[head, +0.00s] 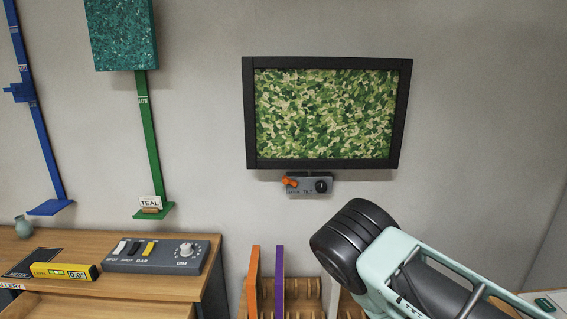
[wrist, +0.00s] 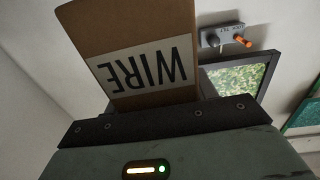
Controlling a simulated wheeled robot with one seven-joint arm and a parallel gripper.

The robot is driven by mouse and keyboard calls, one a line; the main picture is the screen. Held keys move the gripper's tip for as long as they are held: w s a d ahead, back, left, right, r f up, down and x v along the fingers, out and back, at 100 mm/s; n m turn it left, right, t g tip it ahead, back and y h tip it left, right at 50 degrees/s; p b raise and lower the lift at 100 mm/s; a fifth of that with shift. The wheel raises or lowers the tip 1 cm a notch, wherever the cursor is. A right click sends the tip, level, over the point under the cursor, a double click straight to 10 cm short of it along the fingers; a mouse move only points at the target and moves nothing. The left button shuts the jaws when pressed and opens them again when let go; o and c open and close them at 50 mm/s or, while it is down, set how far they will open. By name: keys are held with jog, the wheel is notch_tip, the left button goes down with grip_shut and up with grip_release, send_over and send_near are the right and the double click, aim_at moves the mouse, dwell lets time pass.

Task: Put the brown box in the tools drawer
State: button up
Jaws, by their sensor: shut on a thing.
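A brown box (wrist: 128,18) with a white label reading WIRE, upside down in the picture, fills the upper middle of the wrist view. My gripper (wrist: 160,115) is shut on its lower end, and the box sticks out past the dark jaw. In the head view only part of my arm shows at the lower right; the gripper and the box are out of that picture. No drawer marked as tools can be made out. A wooden desk (head: 110,300) at the lower left has a label reading GALLERY at its left edge.
On the desk are a grey switch panel (head: 157,252), a yellow level (head: 64,271) and a small vase (head: 23,228). A rack with orange (head: 253,283) and purple (head: 279,283) boards stands beside it. A framed camouflage picture (head: 325,115) hangs above a small knob box (head: 309,186).

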jog(key=s+d+f+y, duration=0.1)
jog(key=s+f, duration=0.3)
jog(key=s, duration=0.5)
jog(key=shift+d+f+n, duration=0.4)
jog(key=shift+d, duration=0.25)
